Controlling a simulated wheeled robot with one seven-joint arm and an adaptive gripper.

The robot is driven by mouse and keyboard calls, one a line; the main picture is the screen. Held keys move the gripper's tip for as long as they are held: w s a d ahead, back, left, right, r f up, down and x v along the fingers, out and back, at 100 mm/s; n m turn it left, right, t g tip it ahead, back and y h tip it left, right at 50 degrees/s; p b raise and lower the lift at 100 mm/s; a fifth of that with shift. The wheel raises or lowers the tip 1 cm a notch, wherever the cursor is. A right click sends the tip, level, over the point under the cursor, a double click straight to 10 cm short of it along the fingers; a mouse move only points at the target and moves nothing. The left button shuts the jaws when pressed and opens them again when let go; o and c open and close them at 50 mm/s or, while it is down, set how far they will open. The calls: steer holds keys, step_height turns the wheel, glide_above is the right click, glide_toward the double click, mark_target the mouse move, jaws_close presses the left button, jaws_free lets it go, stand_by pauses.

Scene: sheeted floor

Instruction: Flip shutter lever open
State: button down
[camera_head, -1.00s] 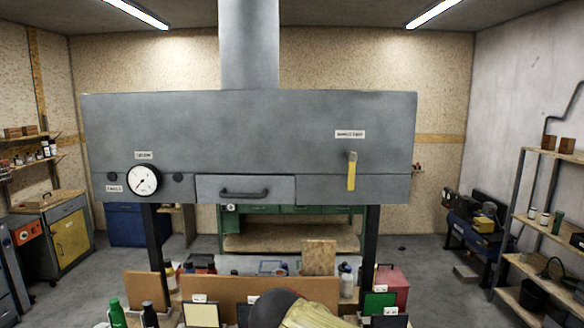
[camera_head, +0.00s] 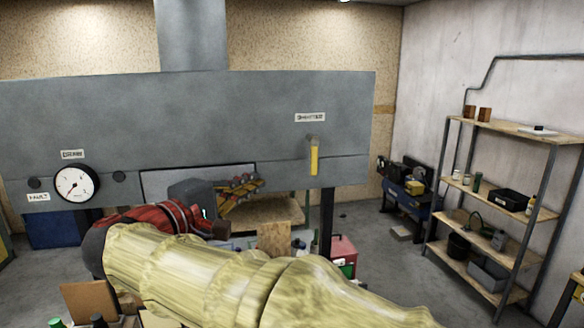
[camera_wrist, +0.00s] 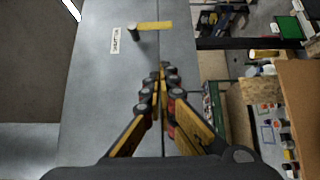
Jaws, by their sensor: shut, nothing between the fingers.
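The shutter lever (camera_head: 314,155) is a yellow handle on a grey pivot at the right of the grey hood's front (camera_head: 230,110). It hangs straight down below a white label (camera_head: 310,117) whose text is blurred. In the wrist view, which is turned sideways, the lever (camera_wrist: 153,26) lies near the top, beyond the fingertips. My gripper (camera_head: 257,184) is left of the lever and a little lower, apart from it. In the wrist view my gripper (camera_wrist: 162,70) has its yellow and black fingers together and empty, in front of the hood.
A round gauge (camera_head: 75,183) and dark knobs are at the hood's left. A grey duct (camera_head: 190,35) rises from its top. A cluttered bench with a wooden board (camera_head: 274,240) and a red box (camera_head: 343,255) is below. Shelves (camera_head: 510,133) stand at the right wall.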

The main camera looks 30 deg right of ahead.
mark_target(312, 154)
steer(key=p+x, duration=0.2)
steer(key=x, duration=0.8)
steer(key=shift+d, duration=0.15)
steer(key=d, duration=0.1)
steer(key=s+d+p, duration=0.1)
steer(key=d, duration=0.1)
steer(key=shift+s+d, duration=0.2)
steer(key=shift+d, duration=0.1)
steer(key=shift+w+f, duration=0.1)
steer(key=shift+w, duration=0.05)
steer(key=shift+d+f, duration=0.1)
steer(key=shift+f+b, duration=0.1)
steer(key=shift+b, duration=0.45)
steer(key=shift+d, duration=0.1)
